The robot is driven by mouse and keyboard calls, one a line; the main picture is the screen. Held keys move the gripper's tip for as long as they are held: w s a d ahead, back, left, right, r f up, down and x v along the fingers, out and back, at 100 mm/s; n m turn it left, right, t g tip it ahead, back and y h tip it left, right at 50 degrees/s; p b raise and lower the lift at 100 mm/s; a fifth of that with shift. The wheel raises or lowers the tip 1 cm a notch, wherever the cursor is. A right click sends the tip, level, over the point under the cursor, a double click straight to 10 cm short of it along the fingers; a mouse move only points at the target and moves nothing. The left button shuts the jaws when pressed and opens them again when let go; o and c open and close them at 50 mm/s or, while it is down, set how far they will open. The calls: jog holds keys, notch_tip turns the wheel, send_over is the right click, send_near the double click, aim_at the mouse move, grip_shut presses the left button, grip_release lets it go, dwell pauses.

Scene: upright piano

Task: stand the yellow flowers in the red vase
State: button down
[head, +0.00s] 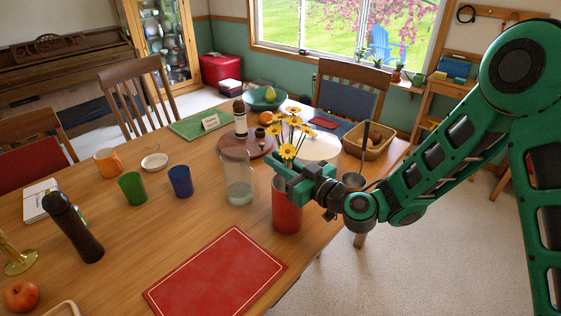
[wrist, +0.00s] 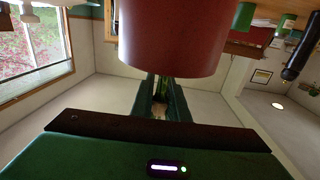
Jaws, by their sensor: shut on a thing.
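The yellow flowers (head: 290,125) stand roughly upright, with their blooms above my gripper (head: 296,178). My gripper is shut on their green stems, which also show between the fingers in the wrist view (wrist: 162,88). The red vase (head: 287,215) stands upright near the table's right edge, directly below my gripper in the head view. My gripper hides the vase's mouth and the lower stem ends there, so I cannot tell whether the stems are inside it. In the wrist view the red vase (wrist: 170,40) fills the top middle, close to the fingers.
A clear glass jar (head: 239,178) stands just left of the vase. A red mat (head: 215,275) lies in front. A white plate (head: 318,149), a round brown board (head: 246,145) and a basket (head: 368,142) lie behind.

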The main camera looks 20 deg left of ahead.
jog(key=c, duration=1.7)
grip_release()
jog(key=shift+f, duration=0.1)
jog(key=v, duration=1.2)
jog(key=shift+w, duration=0.1)
